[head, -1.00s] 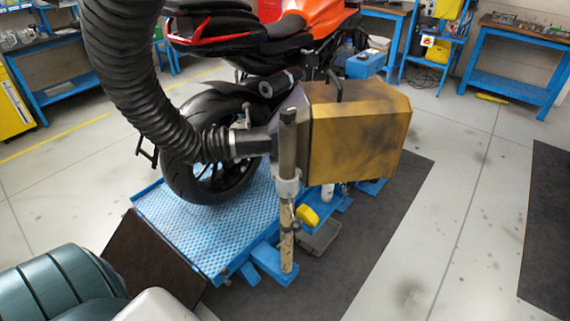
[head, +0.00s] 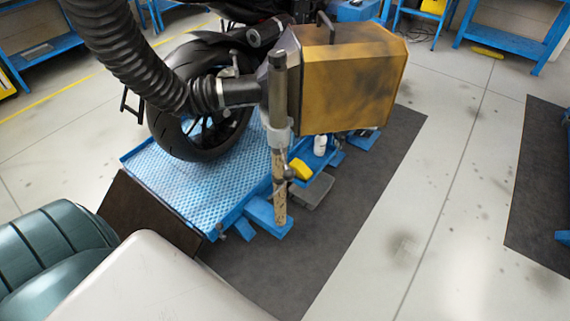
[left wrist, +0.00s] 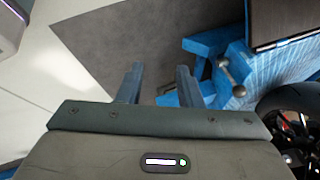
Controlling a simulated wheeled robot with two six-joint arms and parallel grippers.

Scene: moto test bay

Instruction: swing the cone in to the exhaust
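The cone is a gold, soot-stained hood (head: 350,80) with a grey narrow end joined to a thick black hose. It has a dark handle (head: 326,28) on top and hangs on an upright post (head: 278,90) beside the lift. The exhaust (head: 265,33) is a dark cylinder above the motorcycle's rear wheel (head: 190,125), behind and left of the hood. The hood stands apart from the exhaust tip as far as I can see. My left gripper (left wrist: 158,84) shows in the left wrist view, fingers apart and empty, over the floor near the lift. My right gripper is in neither view.
The blue lift platform (head: 195,180) bears the wheel, with a brown ramp (head: 150,225) at its near end. A yellow item (head: 301,169) and a white bottle (head: 320,145) sit under the hood. The dark mat (head: 365,200) and pale floor at right are mostly clear.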

